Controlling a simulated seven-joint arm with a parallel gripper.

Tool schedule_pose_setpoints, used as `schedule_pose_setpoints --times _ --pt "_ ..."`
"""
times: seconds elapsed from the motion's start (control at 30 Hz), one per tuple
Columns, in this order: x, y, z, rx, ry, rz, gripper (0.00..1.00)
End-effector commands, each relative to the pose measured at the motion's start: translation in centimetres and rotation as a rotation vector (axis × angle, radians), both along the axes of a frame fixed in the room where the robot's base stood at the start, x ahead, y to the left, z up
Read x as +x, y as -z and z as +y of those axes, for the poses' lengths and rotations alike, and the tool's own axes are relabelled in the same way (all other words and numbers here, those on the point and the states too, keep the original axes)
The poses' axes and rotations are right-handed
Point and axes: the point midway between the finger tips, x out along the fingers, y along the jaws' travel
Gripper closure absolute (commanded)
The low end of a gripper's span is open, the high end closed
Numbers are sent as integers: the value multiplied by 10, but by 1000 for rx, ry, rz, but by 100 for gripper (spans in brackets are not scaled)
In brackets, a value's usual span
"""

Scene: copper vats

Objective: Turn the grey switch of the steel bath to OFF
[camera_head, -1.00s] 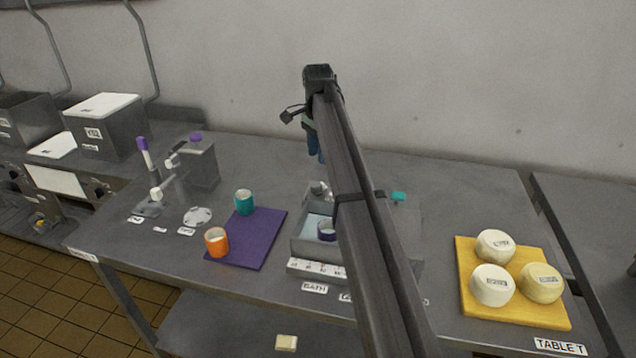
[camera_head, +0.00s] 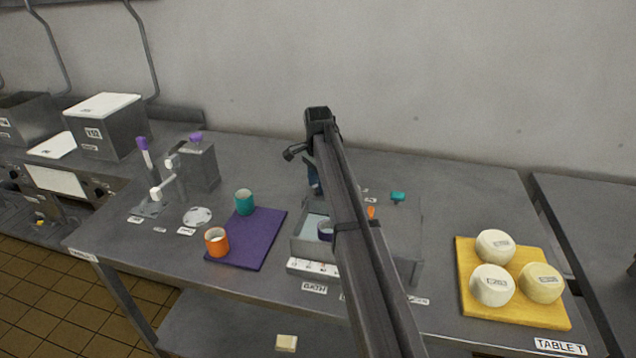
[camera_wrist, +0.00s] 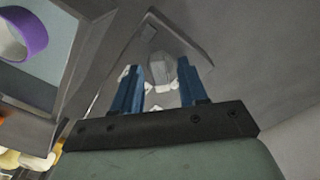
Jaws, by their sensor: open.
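The steel bath (camera_head: 297,246) stands mid-table, partly hidden behind my arm, with a purple ring (camera_head: 325,231) inside. In the wrist view the bath's rim (camera_wrist: 76,70) and the purple ring (camera_wrist: 22,36) show at the left. A grey switch knob (camera_wrist: 161,72) on a grey plate with small white labels shows beside the bath. My gripper (camera_wrist: 158,64) has its two blue fingers apart, one on each side of the knob in the picture. Contact cannot be told. In the head view my gripper (camera_head: 314,182) is low behind the bath, and my arm hides the switch.
An orange piece (camera_head: 371,212) and a teal piece (camera_head: 398,196) show right of my arm. A purple mat (camera_head: 262,238) with a teal cup (camera_head: 244,202) and an orange cup (camera_head: 217,241) lies left. A yellow board (camera_head: 480,315) with three round pieces lies right.

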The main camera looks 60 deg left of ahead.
Motion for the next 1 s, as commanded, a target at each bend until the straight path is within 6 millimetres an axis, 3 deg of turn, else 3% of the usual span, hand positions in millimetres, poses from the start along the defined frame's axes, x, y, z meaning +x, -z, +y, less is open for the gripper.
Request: schedule_pose_setpoints --times 0.13,0.57,1.0 --pt "0 0 0 0 0 0 59" --pt "0 0 0 0 0 0 100" --pt "0 0 0 0 -45 0 100"
